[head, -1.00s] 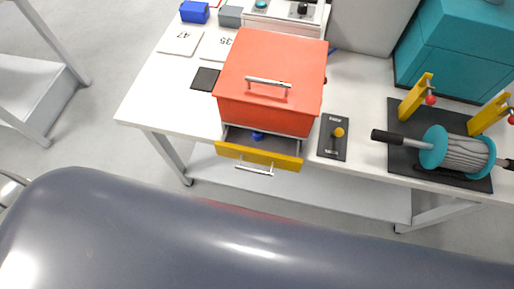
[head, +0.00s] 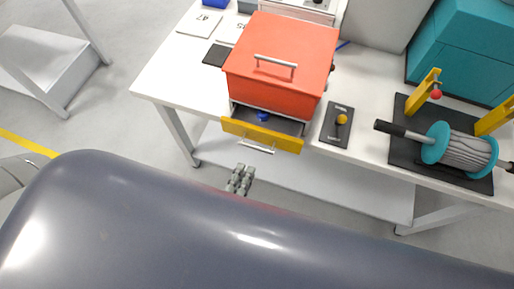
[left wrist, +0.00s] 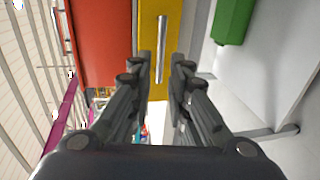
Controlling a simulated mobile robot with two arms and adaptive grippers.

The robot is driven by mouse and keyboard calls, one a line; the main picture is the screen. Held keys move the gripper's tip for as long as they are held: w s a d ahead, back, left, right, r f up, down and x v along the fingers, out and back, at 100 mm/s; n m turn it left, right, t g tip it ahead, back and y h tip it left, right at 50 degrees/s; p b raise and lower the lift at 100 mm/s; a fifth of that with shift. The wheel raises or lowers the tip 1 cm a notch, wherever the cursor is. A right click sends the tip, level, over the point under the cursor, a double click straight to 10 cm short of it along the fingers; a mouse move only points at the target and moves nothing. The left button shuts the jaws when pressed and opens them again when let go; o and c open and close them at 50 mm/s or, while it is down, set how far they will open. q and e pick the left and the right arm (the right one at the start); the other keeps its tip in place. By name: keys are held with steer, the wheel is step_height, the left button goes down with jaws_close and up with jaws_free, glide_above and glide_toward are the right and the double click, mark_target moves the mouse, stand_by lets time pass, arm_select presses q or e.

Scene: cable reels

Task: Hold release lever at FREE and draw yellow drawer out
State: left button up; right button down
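The yellow drawer (head: 262,134) stands partly out of the red box (head: 281,62), and a small blue item (head: 262,116) shows inside. Its silver handle (head: 256,147) is on the front. My left gripper (head: 242,172) is in front of and below the handle, apart from it. In the left wrist view the gripper (left wrist: 162,62) has its fingers apart, with the handle (left wrist: 161,40) on the yellow front ahead between them. The release lever, with a yellow knob (head: 342,119), stands on a dark plate (head: 335,135) right of the box; its marking is unreadable. My right gripper is out of view.
A teal cable reel (head: 462,148) with a black handle sits on a dark mat (head: 405,158) at the right, by yellow posts (head: 424,91). White numbered cards (head: 200,25) and a black pad (head: 215,55) lie left of the box on the white table (head: 165,75).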

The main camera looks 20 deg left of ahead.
mark_target(256, 147)
arm_select(q)
steer(key=w, duration=0.3)
steer(key=w+f+p, duration=0.1)
steer(key=w, duration=0.3)
steer(key=w+f+p, duration=0.1)
steer(key=w, duration=0.2)
steer(key=shift+w+d, duration=0.15)
jaws_close()
